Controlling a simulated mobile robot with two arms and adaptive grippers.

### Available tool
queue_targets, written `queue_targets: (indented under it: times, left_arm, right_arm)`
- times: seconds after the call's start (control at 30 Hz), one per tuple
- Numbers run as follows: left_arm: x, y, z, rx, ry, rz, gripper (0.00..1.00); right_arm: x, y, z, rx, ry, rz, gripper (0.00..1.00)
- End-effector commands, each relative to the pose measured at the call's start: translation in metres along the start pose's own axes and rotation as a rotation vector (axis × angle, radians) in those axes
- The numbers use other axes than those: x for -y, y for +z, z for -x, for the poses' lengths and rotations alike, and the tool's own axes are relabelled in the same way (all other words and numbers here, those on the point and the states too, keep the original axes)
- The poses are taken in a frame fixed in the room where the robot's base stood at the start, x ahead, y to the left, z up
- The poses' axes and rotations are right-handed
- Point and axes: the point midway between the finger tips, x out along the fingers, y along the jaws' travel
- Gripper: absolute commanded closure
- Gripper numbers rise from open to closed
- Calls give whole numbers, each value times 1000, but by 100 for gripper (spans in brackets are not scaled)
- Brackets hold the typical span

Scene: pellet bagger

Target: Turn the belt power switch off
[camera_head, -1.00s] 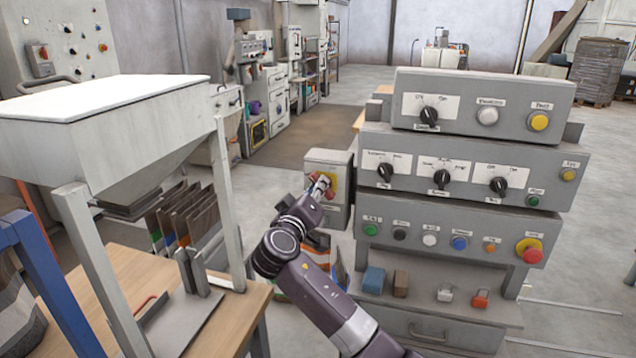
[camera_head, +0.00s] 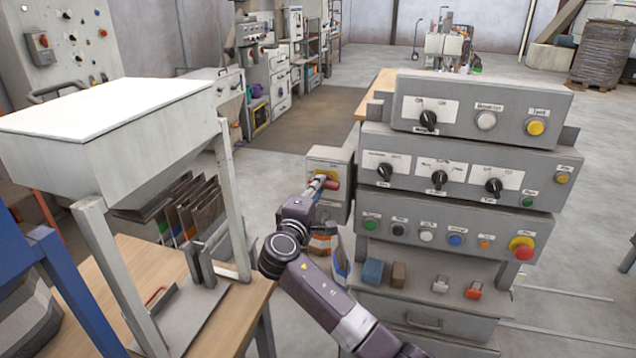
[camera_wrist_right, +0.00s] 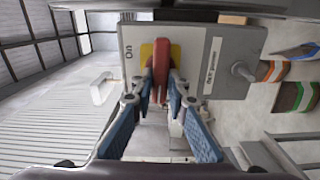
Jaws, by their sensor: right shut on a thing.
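The belt power switch is a grey box (camera_head: 328,155) with a yellow plate and a red handle (camera_head: 332,184), left of the control console. In the right wrist view the box (camera_wrist_right: 222,60) carries an "On" label on the left, and its red handle (camera_wrist_right: 162,62) stands out from the yellow plate. My right gripper (camera_head: 319,184) reaches the front of the box. In the right wrist view its fingers (camera_wrist_right: 160,88) are shut on the red handle, one on each side. The fingers partly hide the handle in the head view. My left gripper is not in view.
The grey console (camera_head: 465,190) with knobs and buttons stands close on the right of the switch box. A hopper on a frame (camera_head: 110,120) and a wooden table (camera_head: 215,330) stand on the left. Open floor lies behind.

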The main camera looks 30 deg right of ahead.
Motion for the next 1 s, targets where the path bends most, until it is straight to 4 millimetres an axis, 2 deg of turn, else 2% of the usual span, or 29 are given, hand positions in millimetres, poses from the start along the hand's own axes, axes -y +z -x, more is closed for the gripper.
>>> queue_targets:
  times: [0.63, 0.67, 0.8, 1.0]
  left_arm:
    - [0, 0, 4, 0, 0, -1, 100]
    - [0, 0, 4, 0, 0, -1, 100]
    - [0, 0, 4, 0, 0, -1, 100]
    - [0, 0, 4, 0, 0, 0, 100]
  right_arm:
    - [-1, 1, -1, 3, 3, 54, 100]
    - [-1, 1, -1, 3, 3, 54, 85]
    - [-1, 1, -1, 2, 3, 53, 69]
    - [0, 1, -1, 2, 1, 52, 68]
